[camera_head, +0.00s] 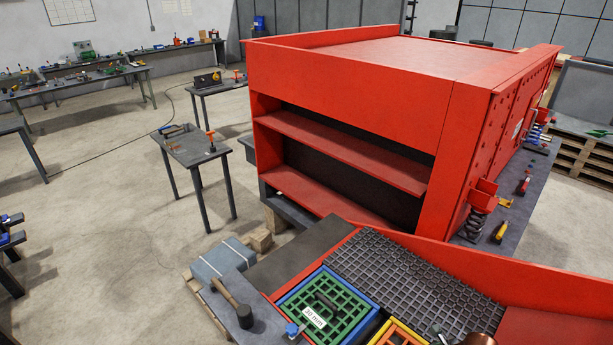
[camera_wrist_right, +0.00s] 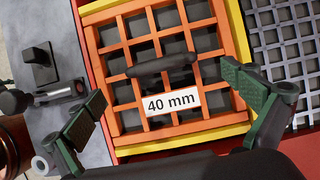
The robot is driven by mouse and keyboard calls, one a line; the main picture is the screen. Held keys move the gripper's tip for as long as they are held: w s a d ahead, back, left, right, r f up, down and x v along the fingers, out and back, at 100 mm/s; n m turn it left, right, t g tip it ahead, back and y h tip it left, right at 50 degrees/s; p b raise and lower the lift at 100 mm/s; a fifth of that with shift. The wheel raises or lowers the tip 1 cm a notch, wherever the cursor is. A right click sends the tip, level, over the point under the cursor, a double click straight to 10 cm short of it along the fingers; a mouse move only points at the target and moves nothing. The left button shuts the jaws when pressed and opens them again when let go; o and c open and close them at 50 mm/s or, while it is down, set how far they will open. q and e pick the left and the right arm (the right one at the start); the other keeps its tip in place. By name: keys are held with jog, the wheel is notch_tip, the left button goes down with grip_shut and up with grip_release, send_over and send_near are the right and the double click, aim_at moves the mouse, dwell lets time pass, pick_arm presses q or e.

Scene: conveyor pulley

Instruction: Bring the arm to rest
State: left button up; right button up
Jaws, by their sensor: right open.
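My right gripper (camera_wrist_right: 163,84) is open in the right wrist view, its two green-padded fingers wide apart with nothing held. Between and beyond the fingers is an orange grid screen (camera_wrist_right: 120,57) in a yellow frame, with a black handle (camera_wrist_right: 162,65) and a white label (camera_wrist_right: 171,102) reading 40 mm. The handle appears clear of both fingers. The orange screen also shows at the bottom of the head view (camera_head: 398,334), cut off by the edge. My left gripper is not in view.
A large red machine (camera_head: 350,75) stands behind. Work tables (camera_head: 195,147) stand at left, with open floor (camera_head: 105,215) between.

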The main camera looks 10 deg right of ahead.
jog(key=x, duration=0.7)
jog(key=shift+f, duration=0.2)
jog(key=shift+r, duration=0.15)
jog(key=v, duration=1.2)
jog(key=x, duration=1.2)
jog(key=shift+a, duration=0.1)
jog(key=shift+r, duration=0.95)
